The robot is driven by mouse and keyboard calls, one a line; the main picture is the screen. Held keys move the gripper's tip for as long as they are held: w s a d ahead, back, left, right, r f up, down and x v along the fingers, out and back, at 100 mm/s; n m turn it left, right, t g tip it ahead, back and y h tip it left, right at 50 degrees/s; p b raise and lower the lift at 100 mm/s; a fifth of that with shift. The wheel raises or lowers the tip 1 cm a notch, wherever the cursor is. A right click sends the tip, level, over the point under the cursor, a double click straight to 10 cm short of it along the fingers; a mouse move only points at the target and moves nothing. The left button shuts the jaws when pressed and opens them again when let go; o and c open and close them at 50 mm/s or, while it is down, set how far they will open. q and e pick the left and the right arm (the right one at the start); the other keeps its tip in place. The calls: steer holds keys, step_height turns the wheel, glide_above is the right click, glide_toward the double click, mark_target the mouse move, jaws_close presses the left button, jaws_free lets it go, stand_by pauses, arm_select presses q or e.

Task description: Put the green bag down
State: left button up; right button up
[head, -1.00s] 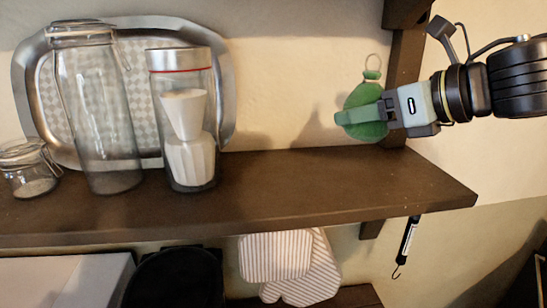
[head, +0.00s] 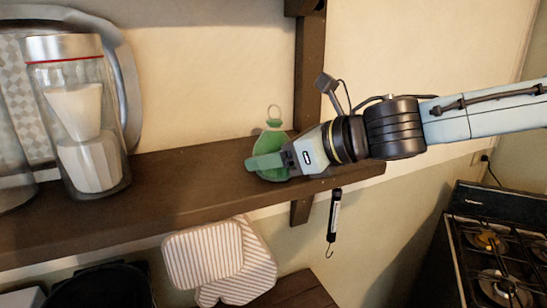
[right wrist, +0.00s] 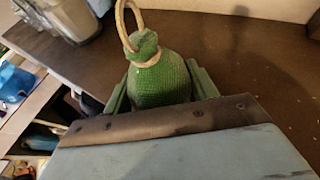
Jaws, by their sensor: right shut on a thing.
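The green bag (head: 269,143) is a small rounded sack with a tied neck and a loop on top. My right gripper (head: 262,162) comes from the right and is shut on the bag, its fingers on either side. The bag is upright, over the right part of the brown wooden shelf (head: 190,190). I cannot tell whether its base touches the board. In the right wrist view the bag (right wrist: 160,82) sits between the green fingers (right wrist: 160,95), with the shelf (right wrist: 240,60) behind it. My left gripper is not in view.
A glass jar (head: 85,120) with a white object inside and a metal tray (head: 128,70) stand at the left of the shelf. The board between jar and bag is clear. A dark upright post (head: 310,70) rises behind. Striped mitts (head: 205,255) hang below.

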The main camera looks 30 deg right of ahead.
steer(key=shift+a+r, duration=0.1)
steer(key=o, duration=0.9)
steer(key=shift+f, duration=0.25)
steer(key=shift+c, duration=0.2)
steer(key=o, duration=0.4)
steer(key=shift+o, duration=0.2)
steer(key=shift+r, duration=0.15)
